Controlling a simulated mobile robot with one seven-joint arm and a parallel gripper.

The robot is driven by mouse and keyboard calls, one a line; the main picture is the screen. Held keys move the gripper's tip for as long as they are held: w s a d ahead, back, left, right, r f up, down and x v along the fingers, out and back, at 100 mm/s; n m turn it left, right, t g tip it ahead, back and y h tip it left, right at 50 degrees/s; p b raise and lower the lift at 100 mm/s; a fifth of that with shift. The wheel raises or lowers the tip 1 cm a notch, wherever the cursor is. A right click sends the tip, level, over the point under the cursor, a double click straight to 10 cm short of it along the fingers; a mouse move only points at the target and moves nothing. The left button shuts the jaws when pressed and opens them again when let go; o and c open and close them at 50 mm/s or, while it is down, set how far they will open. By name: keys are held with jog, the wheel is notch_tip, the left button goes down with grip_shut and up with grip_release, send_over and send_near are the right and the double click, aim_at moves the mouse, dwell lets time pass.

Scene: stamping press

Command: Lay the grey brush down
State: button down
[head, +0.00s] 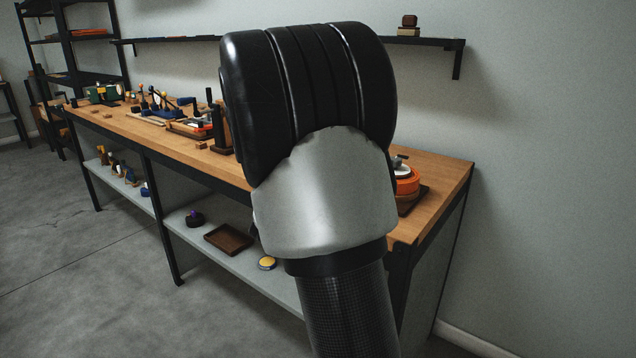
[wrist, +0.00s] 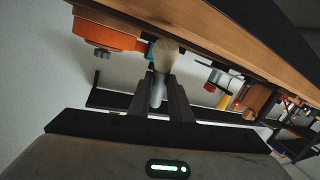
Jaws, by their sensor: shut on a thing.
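In the wrist view my gripper (wrist: 160,97) is shut on the grey brush (wrist: 158,86). Its pale, rounded tip (wrist: 166,53) sticks out beyond the fingers, and the grey shaft runs down between them. The brush is in front of the wooden bench in that view; I cannot tell whether it touches anything. In the head view my own dark and silver arm fills the middle and hides the gripper, the brush and part of the workbench (head: 445,185).
An orange round thing (head: 407,184) sits near the bench's right end and shows in the wrist view (wrist: 100,33). Several tools crowd the bench's left half. A brown tray (head: 229,239) and a yellow-topped tin (head: 267,263) are on the lower shelf. A wall shelf (head: 438,42) runs above.

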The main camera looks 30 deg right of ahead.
jog(key=shift+f, duration=0.55)
jog(key=c, duration=1.5)
grip_release()
jog(key=shift+c, duration=0.2)
jog(key=p+v, duration=0.1)
jog(key=v, duration=1.6)
jog(key=shift+s+a, duration=0.15)
jog(key=shift+r, duration=0.1)
